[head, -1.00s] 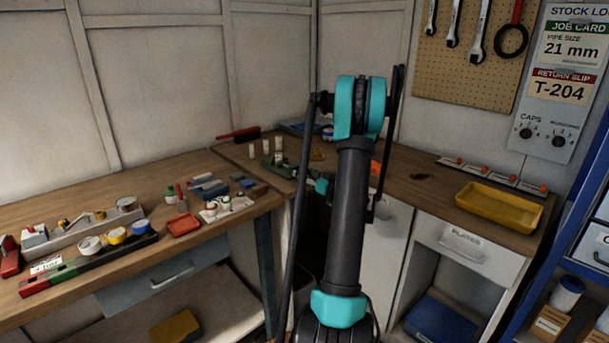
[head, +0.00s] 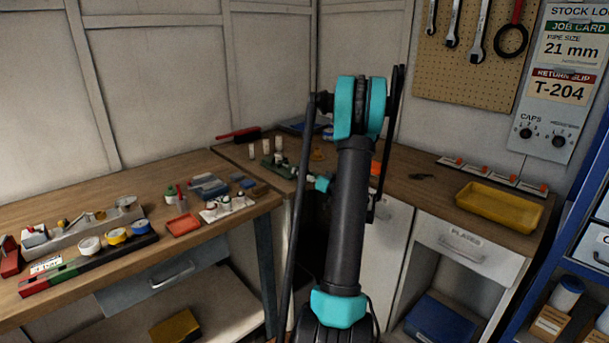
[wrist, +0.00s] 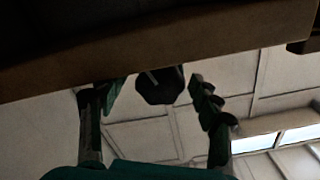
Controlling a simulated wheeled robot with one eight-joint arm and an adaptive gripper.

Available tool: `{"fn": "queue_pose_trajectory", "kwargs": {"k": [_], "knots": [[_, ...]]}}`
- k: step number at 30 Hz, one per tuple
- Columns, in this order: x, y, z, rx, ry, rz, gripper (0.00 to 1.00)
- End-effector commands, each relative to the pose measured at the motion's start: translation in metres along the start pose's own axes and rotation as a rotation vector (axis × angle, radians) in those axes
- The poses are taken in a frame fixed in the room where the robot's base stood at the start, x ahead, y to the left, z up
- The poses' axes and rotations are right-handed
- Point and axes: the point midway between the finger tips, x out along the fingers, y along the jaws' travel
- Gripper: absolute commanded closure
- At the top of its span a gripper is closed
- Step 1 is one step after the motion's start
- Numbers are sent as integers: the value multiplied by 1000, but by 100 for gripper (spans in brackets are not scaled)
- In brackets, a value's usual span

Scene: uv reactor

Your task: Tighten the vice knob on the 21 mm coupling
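In the wrist view, a dark, many-sided knob (wrist: 160,88) with a pale line across it shows just below a brown wooden edge. My gripper (wrist: 156,86) is open, with a finger on each side of the knob. A gap shows between the knob and each finger; I cannot tell how near it is in depth. In the head view, a small green vice-like piece (head: 285,170) stands at the bench corner, left of my arm. My arm mostly hides the gripper there. I cannot make out the 21 mm coupling.
The wooden edge (wrist: 150,48) crosses the top of the wrist view close to the fingers. White cylinders (head: 279,144) stand by the green piece. A yellow tray (head: 500,207) is on the right bench. A job card (head: 573,48) reads 21 mm.

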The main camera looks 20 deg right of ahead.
Motion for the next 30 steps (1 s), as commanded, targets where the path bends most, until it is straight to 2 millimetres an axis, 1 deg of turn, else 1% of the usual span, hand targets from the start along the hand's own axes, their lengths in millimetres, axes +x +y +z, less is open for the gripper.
{"fn": "queue_pose_trajectory", "kwargs": {"k": [7, 11, 14, 21, 24, 27, 30], "knots": [[-1, 0, 0, -1, 0, 0, 35], [-11, 1, 0, -1, 1, 2, 35], [-26, 1, 0, -1, 1, 3, 35], [-76, 1, 0, 0, 1, 4, 35], [-93, 1, 0, 0, 1, 3, 35], [-107, 1, 0, 0, 1, 2, 35], [-116, 1, 0, 0, 1, 1, 35]]}}
